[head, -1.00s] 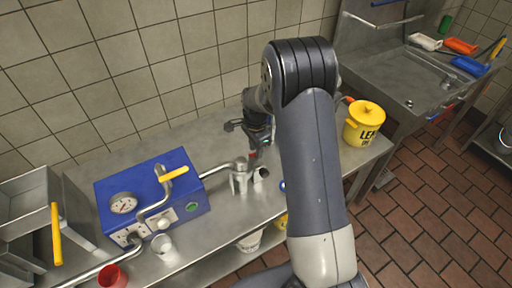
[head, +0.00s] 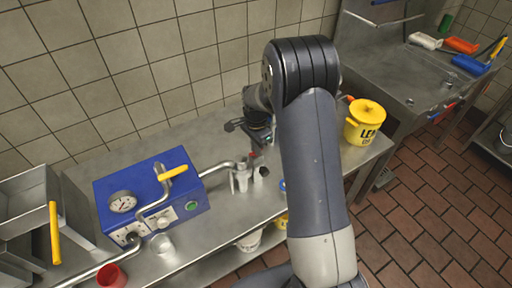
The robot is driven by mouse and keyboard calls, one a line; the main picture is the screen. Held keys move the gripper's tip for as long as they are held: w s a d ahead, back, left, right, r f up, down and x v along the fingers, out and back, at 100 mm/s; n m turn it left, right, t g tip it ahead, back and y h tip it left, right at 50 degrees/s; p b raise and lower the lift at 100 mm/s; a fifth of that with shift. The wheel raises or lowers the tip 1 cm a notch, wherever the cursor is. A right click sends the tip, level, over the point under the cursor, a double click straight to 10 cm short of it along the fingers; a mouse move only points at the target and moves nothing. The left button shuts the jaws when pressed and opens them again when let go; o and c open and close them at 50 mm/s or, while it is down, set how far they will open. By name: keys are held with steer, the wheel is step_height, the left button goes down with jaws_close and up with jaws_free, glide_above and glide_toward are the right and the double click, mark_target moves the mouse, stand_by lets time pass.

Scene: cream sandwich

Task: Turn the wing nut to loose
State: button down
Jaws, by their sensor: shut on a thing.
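A steel pipe runs right from the blue machine (head: 150,192) to an upright metal fitting (head: 241,178) on the steel counter. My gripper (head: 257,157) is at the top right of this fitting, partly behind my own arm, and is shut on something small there. The wing nut is too small and too covered by the gripper to make out; the spot fits the clamp at the pipe joint. A short dark-mouthed pipe end (head: 261,172) shows just right of the fitting.
The blue machine has a gauge and a yellow-handled lever (head: 172,173). A clear cup (head: 163,246) and a red cup (head: 111,276) stand in front of it. A yellow lidded pot (head: 365,122) stands at the counter's right end. A sink (head: 420,85) lies beyond.

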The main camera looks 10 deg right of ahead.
steer(key=n+b, duration=0.2)
steer(key=n, duration=0.2)
steer(key=shift+f, duration=0.15)
steer(key=n+b, duration=0.1)
steer(key=n, duration=0.2)
steer(key=shift+n, duration=0.4)
steer(key=n+b, duration=0.1)
steer(key=n, duration=0.3)
steer(key=shift+n, duration=0.3)
steer(key=n+b, duration=0.1)
steer(key=n, duration=0.2)
steer(key=shift+n, duration=0.3)
steer(key=n, duration=0.4)
steer(key=shift+n+b, duration=0.3)
steer(key=shift+b, duration=0.1)
steer(key=n, duration=0.3)
steer(key=shift+n, duration=0.3)
steer(key=n, duration=0.3)
steer(key=shift+n+b, duration=0.3)
steer(key=shift+n, duration=1.9)
